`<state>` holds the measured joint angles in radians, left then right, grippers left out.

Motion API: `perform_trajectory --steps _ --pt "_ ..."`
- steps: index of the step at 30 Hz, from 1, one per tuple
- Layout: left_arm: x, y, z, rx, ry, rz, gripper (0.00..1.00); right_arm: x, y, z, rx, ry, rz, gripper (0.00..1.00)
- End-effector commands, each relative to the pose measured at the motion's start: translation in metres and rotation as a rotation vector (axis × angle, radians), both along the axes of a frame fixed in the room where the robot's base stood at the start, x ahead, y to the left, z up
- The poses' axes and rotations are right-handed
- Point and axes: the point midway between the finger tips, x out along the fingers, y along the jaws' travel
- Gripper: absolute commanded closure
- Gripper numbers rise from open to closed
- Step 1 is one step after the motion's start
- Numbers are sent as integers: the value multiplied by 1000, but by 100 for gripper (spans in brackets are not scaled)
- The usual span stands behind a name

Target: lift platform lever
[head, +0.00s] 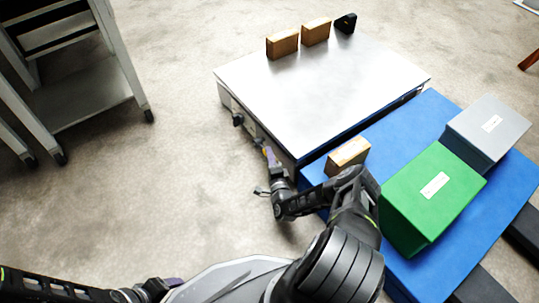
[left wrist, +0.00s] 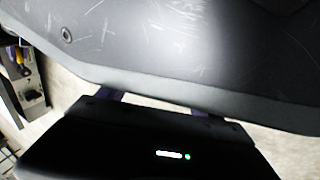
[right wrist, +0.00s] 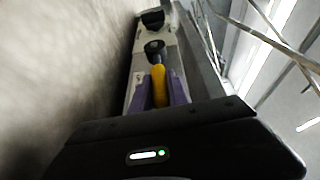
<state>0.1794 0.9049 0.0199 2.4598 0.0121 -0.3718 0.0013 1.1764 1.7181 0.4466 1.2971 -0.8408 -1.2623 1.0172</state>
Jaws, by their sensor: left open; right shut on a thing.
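The platform (head: 320,95) is a low unit with a shiny metal top, right of centre in the head view. The yellow lever (right wrist: 159,82) is on its side face in the right wrist view. My right gripper (right wrist: 161,90) is shut on the lever, with a purple finger on each side of it. In the head view my right gripper (head: 268,156) is at the platform's near left side, and the lever is hardly visible there. My left gripper (head: 172,283) is low in the head view, near my body. In the left wrist view its purple fingers are apart and empty.
Two wooden blocks (head: 282,44) and a black piece (head: 345,23) stand on the platform's far edge. A blue pallet (head: 410,130) on the right holds a green box (head: 432,195), a grey box (head: 488,130) and a wooden block (head: 347,156). A metal rack (head: 80,95) stands left; floor between is clear.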

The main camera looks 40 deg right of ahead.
Motion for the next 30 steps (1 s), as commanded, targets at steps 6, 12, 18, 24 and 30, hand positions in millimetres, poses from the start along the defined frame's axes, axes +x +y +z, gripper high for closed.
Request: perform_trajectory --steps 6,12,18,24,30 --pt "-5 -1 30 4 4 -3 26 0 1 18 2 116 2 100" --pt "-10 -3 59 10 5 -8 26 3 1 33 6 274 3 100" --pt "-15 -2 93 6 21 -15 26 10 1 47 8 454 4 100" --pt "-19 -1 116 3 34 -21 26 17 1 56 11 623 5 100" --pt "-22 -2 129 1 41 -26 26 20 1 60 13 750 4 100"
